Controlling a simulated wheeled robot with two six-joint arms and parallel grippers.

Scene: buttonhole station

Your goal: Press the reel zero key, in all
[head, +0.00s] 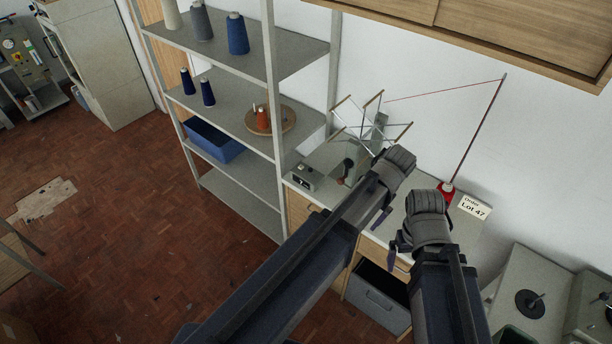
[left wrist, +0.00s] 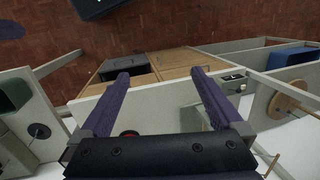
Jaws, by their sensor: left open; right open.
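The yarn reel (head: 371,125), with thin wood-tipped arms, stands on the pale counter against the wall. A small grey box with a dark face (head: 302,177) sits at the counter's left end, beside the reel; it also shows in the left wrist view (left wrist: 235,77), right of my fingers. I cannot make out a separate zero key on it. My left gripper (left wrist: 163,78) is open and empty above the counter, its two purple fingers apart. In the head view my right gripper (head: 399,245) is over the counter's front, open, its fingers mostly hidden.
Grey shelves (head: 237,113) with thread cones stand left of the counter. A red cone (head: 447,187), a thin pole (head: 480,128) and a Lot 47 card (head: 473,207) are on the counter's right. A grey bin (head: 378,298) is below.

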